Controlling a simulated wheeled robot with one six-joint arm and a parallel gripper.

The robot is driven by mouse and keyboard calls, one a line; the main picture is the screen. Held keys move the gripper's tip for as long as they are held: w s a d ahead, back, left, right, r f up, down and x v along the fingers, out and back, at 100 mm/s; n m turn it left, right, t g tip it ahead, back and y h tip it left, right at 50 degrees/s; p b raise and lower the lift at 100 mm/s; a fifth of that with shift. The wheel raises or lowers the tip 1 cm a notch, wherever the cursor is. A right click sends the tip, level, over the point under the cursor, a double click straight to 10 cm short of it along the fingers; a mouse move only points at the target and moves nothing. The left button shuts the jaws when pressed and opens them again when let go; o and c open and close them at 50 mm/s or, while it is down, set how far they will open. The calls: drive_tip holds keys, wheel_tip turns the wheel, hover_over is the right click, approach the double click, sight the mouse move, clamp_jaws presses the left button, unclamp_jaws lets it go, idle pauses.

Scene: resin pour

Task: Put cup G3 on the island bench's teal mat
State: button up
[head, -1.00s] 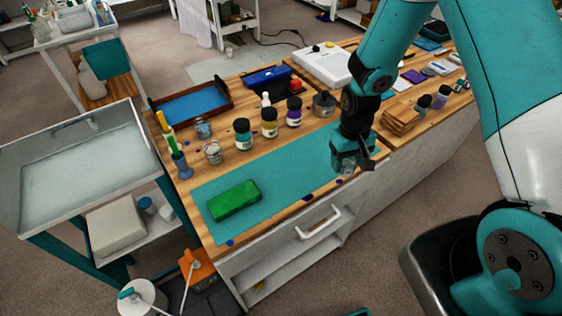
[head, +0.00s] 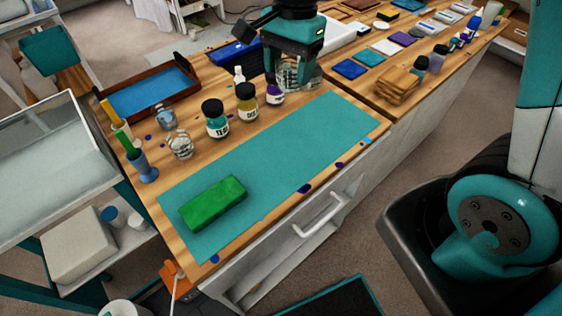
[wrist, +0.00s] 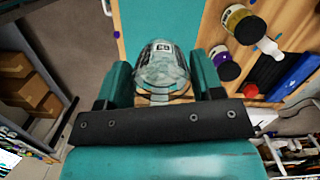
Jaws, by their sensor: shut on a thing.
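My gripper (head: 296,62) is over the back right part of the island bench, behind the teal mat (head: 300,150) in the head view. It is shut on a clear glass cup, G3 (wrist: 163,66), whose label reads like G3 in the wrist view. The cup sits between the two fingers; in the head view, clear glass (head: 290,75) shows just below my gripper. I cannot tell its exact height over the bench. The mat is flat, and also shows beyond the cup in the wrist view (wrist: 160,20).
A green block (head: 213,203) lies on the mat's left part; the middle and right are bare. Teal (head: 217,120), yellow (head: 247,103) and purple (head: 275,94) bottles stand behind it. Two clear cups (head: 168,118) (head: 180,146) stand left of them. A wooden stack (head: 398,86) is at right.

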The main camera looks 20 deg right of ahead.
drive_tip(key=shift+s+a+f, duration=0.1)
drive_tip(key=shift+s+f, duration=0.05)
drive_tip(key=shift+f, duration=0.1)
wheel_tip(320, 180, down, 19)
drive_tip(key=shift+p, duration=0.75)
drive_tip(key=shift+f, duration=0.1)
drive_tip(key=o, duration=0.8)
drive_tip(key=shift+o, duration=0.5)
